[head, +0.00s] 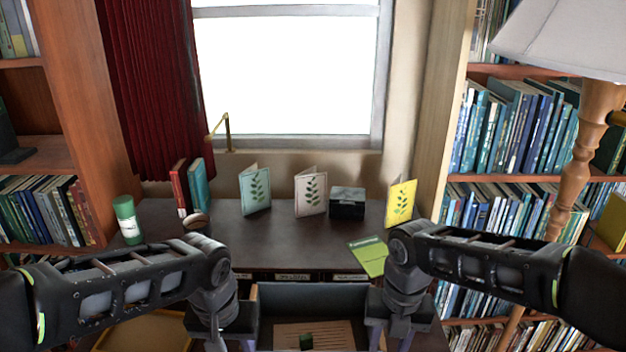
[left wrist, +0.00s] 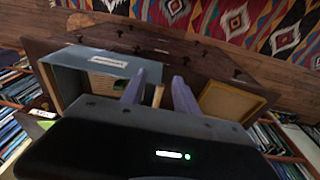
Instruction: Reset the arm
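My left gripper (head: 231,343) hangs downward over the front of the desk at the lower left of the head view. My right gripper (head: 391,342) hangs at the lower right of the head view, on the right side of an open drawer. Its fingers look apart and nothing shows between them, though the frame edge cuts off their tips. Both forearms reach in level from the sides.
Cards, a black box (head: 347,203), books and a green cylinder (head: 127,220) stand on the desk. A lamp (head: 575,160) and bookshelves flank it.

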